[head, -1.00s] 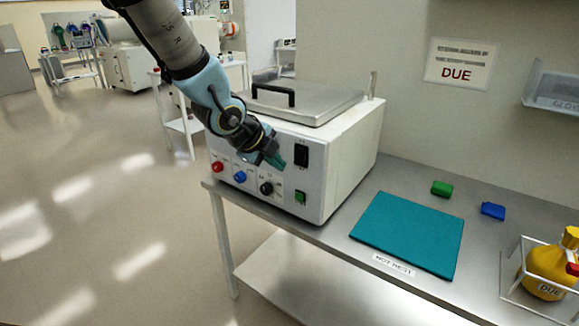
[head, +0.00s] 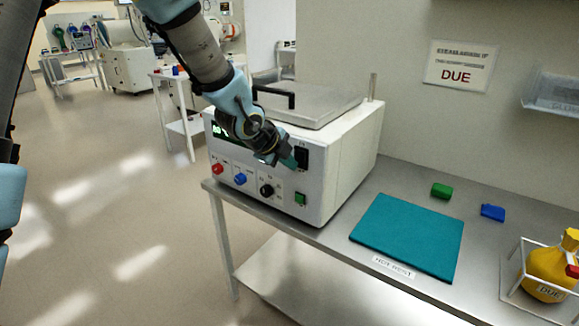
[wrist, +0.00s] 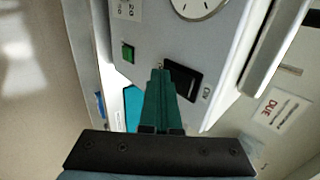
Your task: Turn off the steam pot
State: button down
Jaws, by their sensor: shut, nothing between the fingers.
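The steam pot (head: 343,165) is a white box with a grey metal lid (head: 325,108) and a black lid handle, standing on a steel bench. Its front panel has a black rocker switch (head: 302,158), a green button (head: 300,199), and red (head: 218,168), blue (head: 240,179) and black (head: 267,190) knobs. My gripper (head: 291,160) is shut and empty, its green fingertips just left of the rocker switch. In the wrist view the fingertips (wrist: 160,74) point at the panel beside the switch (wrist: 182,80), with the green button (wrist: 128,53) to the left. I cannot tell whether they touch.
A teal mat (head: 408,235) lies on the bench right of the pot. Green (head: 441,191) and blue (head: 492,212) blocks lie behind it. A yellow bottle (head: 548,268) stands in a wire holder at far right. A DUE sign (head: 461,66) hangs on the wall. The floor at left is clear.

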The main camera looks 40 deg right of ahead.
jog(key=shift+d+f+b, duration=0.1)
jog(key=shift+f+b, duration=0.4)
jog(key=shift+b, duration=0.2)
jog(key=shift+r+p, duration=0.45)
jog(key=shift+p, duration=0.15)
jog(key=shift+r, duration=0.1)
jog(key=shift+r+p, duration=0.55)
jog(key=shift+r, duration=0.15)
